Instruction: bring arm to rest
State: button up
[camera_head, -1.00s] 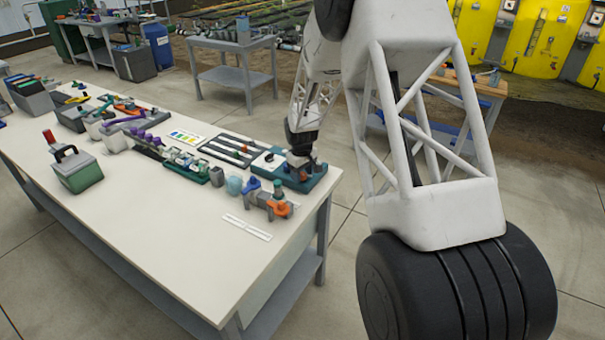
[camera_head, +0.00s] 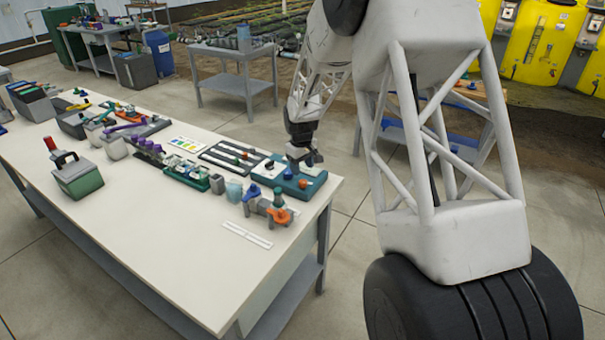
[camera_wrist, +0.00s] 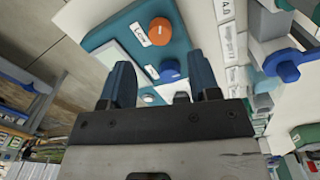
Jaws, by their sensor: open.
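My gripper (camera_head: 306,160) hangs over the teal device (camera_head: 318,178) at the right end of the white table. In the wrist view my gripper (camera_wrist: 163,78) has its two dark blue fingers apart, with nothing held between them. Beyond the fingers is the teal device's face (camera_wrist: 195,32), with an orange knob (camera_wrist: 160,30), a blue knob (camera_wrist: 169,70) and a pale screen. In the head view a small gap shows between the fingertips and the device. My white lattice arm fills the right of the head view.
The front of the tabletop is bare. A grey cart (camera_head: 232,83) stands behind.

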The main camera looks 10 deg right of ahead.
jog(key=shift+r, duration=0.6)
jog(key=shift+s+r, duration=0.15)
jog(key=s+a+r+m+t, duration=0.1)
jog(key=s+r, duration=0.8)
jog(key=s, duration=0.3)
jog(key=s+a+r+m, duration=0.1)
jog(key=s+r+m, duration=0.1)
jog(key=s+r, duration=0.8)
jog(key=s+a+r+m+t, duration=0.1)
jog(key=s+m, duration=0.1)
jog(key=s, duration=2.6)
jog(key=shift+s+a+r+m, duration=0.15)
jog(key=shift+s+m, duration=0.1)
jog(key=shift+m, duration=0.15)
